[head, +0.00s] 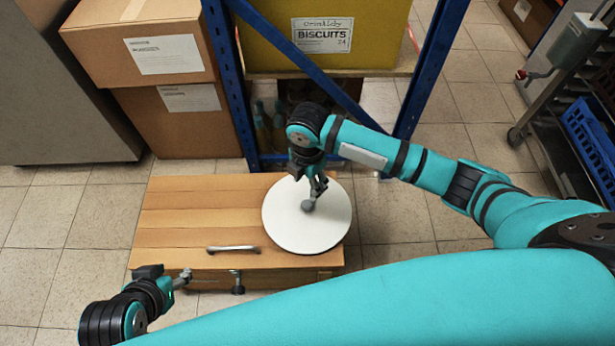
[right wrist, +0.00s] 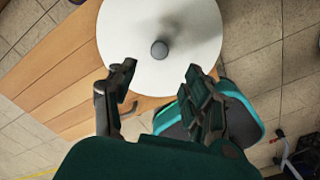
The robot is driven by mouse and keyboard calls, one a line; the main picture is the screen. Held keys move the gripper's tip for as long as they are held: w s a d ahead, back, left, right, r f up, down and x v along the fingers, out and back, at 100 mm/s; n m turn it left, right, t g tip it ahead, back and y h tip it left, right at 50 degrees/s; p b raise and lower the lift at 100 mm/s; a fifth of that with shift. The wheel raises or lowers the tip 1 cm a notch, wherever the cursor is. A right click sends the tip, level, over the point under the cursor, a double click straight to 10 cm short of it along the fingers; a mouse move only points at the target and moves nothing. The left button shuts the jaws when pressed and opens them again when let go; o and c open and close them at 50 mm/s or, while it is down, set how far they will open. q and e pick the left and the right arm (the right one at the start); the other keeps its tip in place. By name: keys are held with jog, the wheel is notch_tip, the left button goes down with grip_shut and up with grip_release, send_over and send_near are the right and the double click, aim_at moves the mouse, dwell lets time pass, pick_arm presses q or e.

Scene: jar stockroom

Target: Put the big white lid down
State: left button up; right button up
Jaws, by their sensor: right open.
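The big white lid (head: 285,225) is a flat round disc with a grey knob (head: 308,205) at its centre. It appears to lie flat on the right part of the wooden chest top (head: 180,215), and its right rim reaches the chest's right edge.
The chest has a metal handle (head: 233,249) and a front latch (head: 237,282). A blue shelf rack (head: 228,85) with a yellow biscuit box (head: 375,30) stands behind. Cardboard boxes (head: 150,75) are stacked at the back left. Tiled floor right of the chest is clear.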

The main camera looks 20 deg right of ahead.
jog(key=s+a+r+m+t+y, duration=0.1)
jog(key=s+a+m+t+y, duration=0.1)
jog(key=s+a+m+y, duration=0.4)
pick_arm(q)
jog(key=shift+s+a+f, duration=0.1)
jog(key=shift+s, duration=0.3)
pick_arm(e)
jog(key=s+d+r+m+t+h, duration=0.1)
jog(key=s+d+r+m+h, duration=0.1)
jog(key=s+d+m, duration=0.3)
jog(key=s+d+r+m+t+h, duration=0.2)
jog(key=s+d+m+h, duration=0.1)
jog(key=d+m, duration=0.4)
jog(key=s+m, duration=0.1)
jog(key=m, duration=0.2)
jog(key=shift+s+d+m+t, duration=0.15)
jog(key=shift+s+m+t, duration=0.15)
jog(key=shift+s+m, duration=0.1)
jog(key=shift+r, duration=0.1)
